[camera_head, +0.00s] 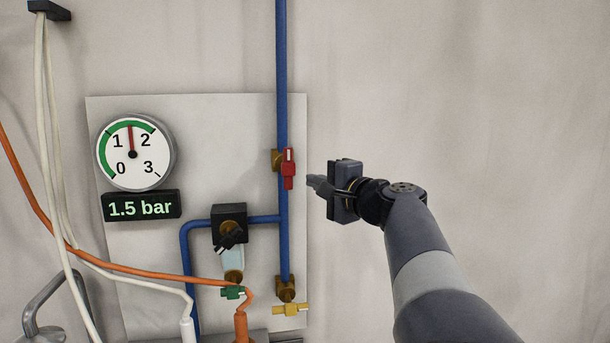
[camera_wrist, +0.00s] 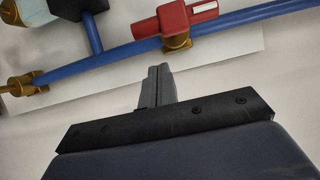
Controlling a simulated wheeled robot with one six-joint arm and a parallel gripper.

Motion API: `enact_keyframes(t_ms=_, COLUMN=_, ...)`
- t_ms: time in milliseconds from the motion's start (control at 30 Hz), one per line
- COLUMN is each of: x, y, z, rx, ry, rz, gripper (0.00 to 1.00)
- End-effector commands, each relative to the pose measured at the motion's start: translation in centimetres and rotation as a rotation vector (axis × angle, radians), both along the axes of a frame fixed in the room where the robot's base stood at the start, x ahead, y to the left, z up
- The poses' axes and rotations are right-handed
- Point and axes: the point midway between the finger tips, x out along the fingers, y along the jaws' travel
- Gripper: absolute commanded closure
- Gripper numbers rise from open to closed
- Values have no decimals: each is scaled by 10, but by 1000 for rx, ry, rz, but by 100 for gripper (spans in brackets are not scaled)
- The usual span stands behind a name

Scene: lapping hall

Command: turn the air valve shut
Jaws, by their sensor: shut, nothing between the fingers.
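A red valve handle (camera_head: 288,168) sits on a brass body on the vertical blue pipe (camera_head: 282,70). The handle lies roughly along the pipe and carries a white mark. In the wrist view the red handle (camera_wrist: 175,19) is at the top, about parallel to the blue pipe (camera_wrist: 120,54). My gripper (camera_head: 312,183) is just right of the handle, slightly lower, apart from it in the picture. Its fingers are closed together and empty, and in the wrist view the fingertips (camera_wrist: 158,72) point toward the pipe and handle without visible contact.
A round gauge (camera_head: 135,152) and a display (camera_head: 141,205) reading 1.5 bar are on the left of the panel (camera_head: 200,108). A black regulator (camera_head: 228,224), a green handle (camera_head: 232,293) and a yellow handle (camera_head: 291,309) sit lower. Hoses hang left; the right wall is bare.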

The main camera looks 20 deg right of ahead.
Motion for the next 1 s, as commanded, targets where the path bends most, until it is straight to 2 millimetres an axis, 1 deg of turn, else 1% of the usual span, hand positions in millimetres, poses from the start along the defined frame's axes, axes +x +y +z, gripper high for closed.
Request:
enact_keyframes(t_ms=33, x=-1, y=8, z=3, rx=0, ry=-1, rz=2, gripper=100)
enact_keyframes(t_ms=100, x=-1, y=15, z=2, rx=-1, ry=-1, rz=3, gripper=100)
enact_keyframes(t_ms=233, x=-1, y=21, z=1, rx=0, ry=-1, rz=0, gripper=100)
enact_keyframes(t_ms=667, x=-1, y=23, z=0, rx=2, ry=-1, rz=-1, gripper=100)
enact_keyframes(t_ms=833, x=-1, y=24, z=-4, rx=31, ry=-8, rz=0, gripper=100)
enact_keyframes(t_ms=1000, x=-1, y=24, z=-3, rx=59, ry=-13, rz=-1, gripper=100)
